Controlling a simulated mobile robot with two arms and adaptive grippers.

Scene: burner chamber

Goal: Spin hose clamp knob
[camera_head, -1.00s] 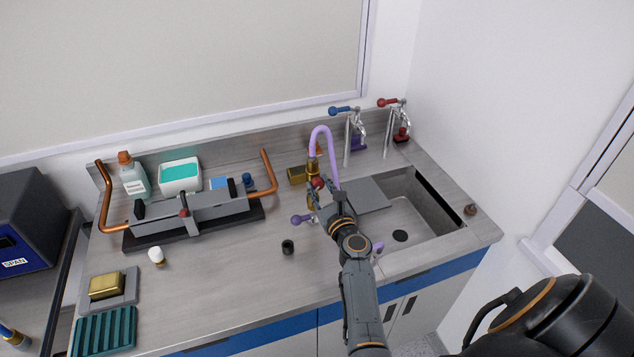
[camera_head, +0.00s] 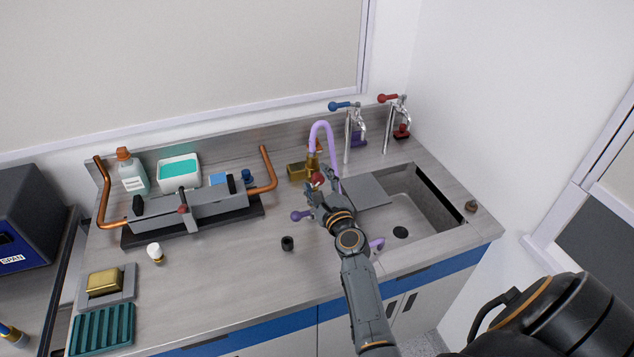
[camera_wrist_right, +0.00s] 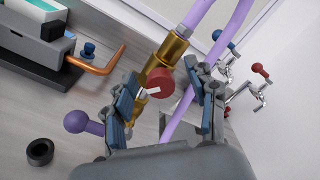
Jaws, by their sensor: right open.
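The red knob (camera_head: 317,179) sits on a brass fitting (camera_head: 313,160) at the end of a purple hose (camera_head: 325,126), by the sink's left side. In the right wrist view the red knob (camera_wrist_right: 160,83) shows a white mark and lies between the fingers of my right gripper (camera_wrist_right: 167,95). The brass fitting (camera_wrist_right: 172,48) runs up to the purple hose (camera_wrist_right: 196,14) behind it. My right gripper (camera_head: 324,190) is open around the knob; I cannot tell whether a finger touches it. A purple ball-ended handle (camera_wrist_right: 76,121) is left of the gripper. My left gripper is not in view.
The sink (camera_head: 425,192) is right of my gripper, with blue-handled (camera_head: 340,106) and red-handled (camera_head: 388,98) taps behind. A grey burner unit with copper pipes (camera_head: 267,168) stands left. A small black ring (camera_head: 287,243) lies on the clear front counter.

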